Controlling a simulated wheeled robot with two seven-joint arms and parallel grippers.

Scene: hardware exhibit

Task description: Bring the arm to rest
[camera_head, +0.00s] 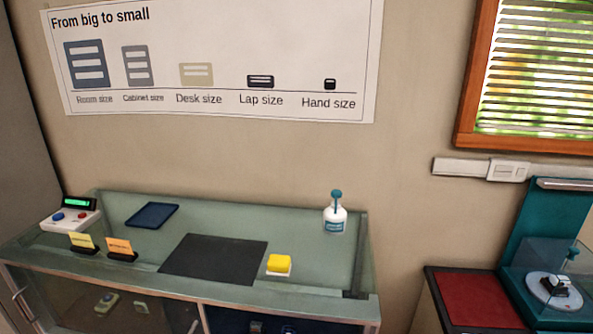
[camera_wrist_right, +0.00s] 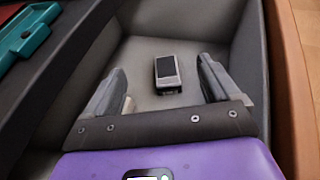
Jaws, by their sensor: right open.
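My right gripper (camera_wrist_right: 161,66) shows in the right wrist view, with its two grey fingers spread apart and nothing held between them. Beyond and between the fingertips, a small grey handheld device with a dark screen (camera_wrist_right: 166,69) lies in a grey-walled bin (camera_wrist_right: 205,28). There is a clear gap between the device and each finger. A small pale thing beside the left finger is partly hidden and I cannot tell what it is. Neither of my arms shows in the head view.
In the head view, a green-grey display counter (camera_head: 215,292) holds a dark mat (camera_head: 214,258), a yellow-topped block (camera_head: 279,264), a pump bottle (camera_head: 335,217), a navy tray (camera_head: 152,214) and a device with buttons (camera_head: 71,216). A red-topped stand (camera_head: 475,299) is at right.

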